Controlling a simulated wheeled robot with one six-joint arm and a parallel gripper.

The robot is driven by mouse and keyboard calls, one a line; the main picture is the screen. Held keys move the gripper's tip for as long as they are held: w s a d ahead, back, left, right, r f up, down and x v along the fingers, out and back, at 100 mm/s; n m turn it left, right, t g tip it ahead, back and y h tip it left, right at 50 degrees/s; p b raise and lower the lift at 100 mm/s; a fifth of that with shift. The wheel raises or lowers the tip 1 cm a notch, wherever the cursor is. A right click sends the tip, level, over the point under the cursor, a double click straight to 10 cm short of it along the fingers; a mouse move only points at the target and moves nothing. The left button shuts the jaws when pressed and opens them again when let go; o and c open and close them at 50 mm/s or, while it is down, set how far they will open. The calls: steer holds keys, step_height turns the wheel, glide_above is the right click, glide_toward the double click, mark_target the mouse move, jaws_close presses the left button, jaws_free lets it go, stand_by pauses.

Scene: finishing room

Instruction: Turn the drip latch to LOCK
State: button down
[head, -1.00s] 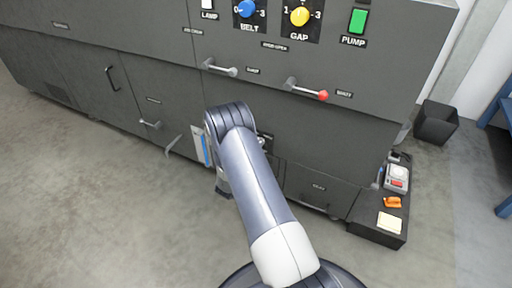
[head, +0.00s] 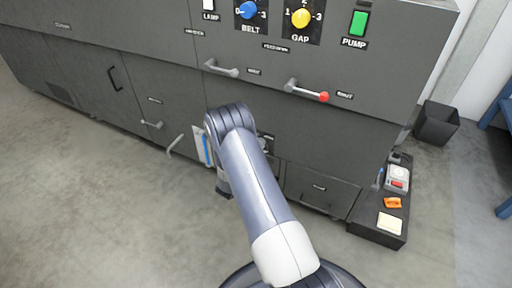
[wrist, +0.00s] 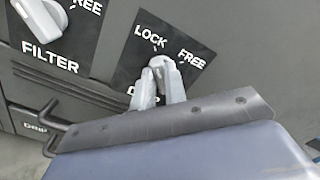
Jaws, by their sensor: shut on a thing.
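In the wrist view my gripper (wrist: 158,82) is shut on the drip latch, a small grey knob (wrist: 163,64) on a black label plate (wrist: 180,36). The plate reads LOCK at the upper left and FREE at the right. The fingers and the gripper body cover most of the latch and part of the DRIP label below it, so its exact angle is hard to tell. In the head view my arm hides the latch and the fingertips.
A pale FILTER knob (wrist: 42,14) sits left of the latch. A dark drawer handle (wrist: 66,134) is close by at lower left. Above are a grey lever (head: 221,69) and a red-tipped lever (head: 306,91). A low dark ledge (head: 372,238) with small items stands at right. Floor at left is clear.

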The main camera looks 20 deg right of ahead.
stand_by(0.4)
steer(key=c, duration=1.4)
jaws_free()
steer(key=shift+c, duration=0.2)
steer(key=p+v, duration=0.3)
steer(key=v, duration=0.7)
steer(key=shift+s+a, duration=0.3)
steer(key=b+x, duration=0.3)
steer(key=x, duration=0.7)
steer(key=shift+w+d, duration=0.3)
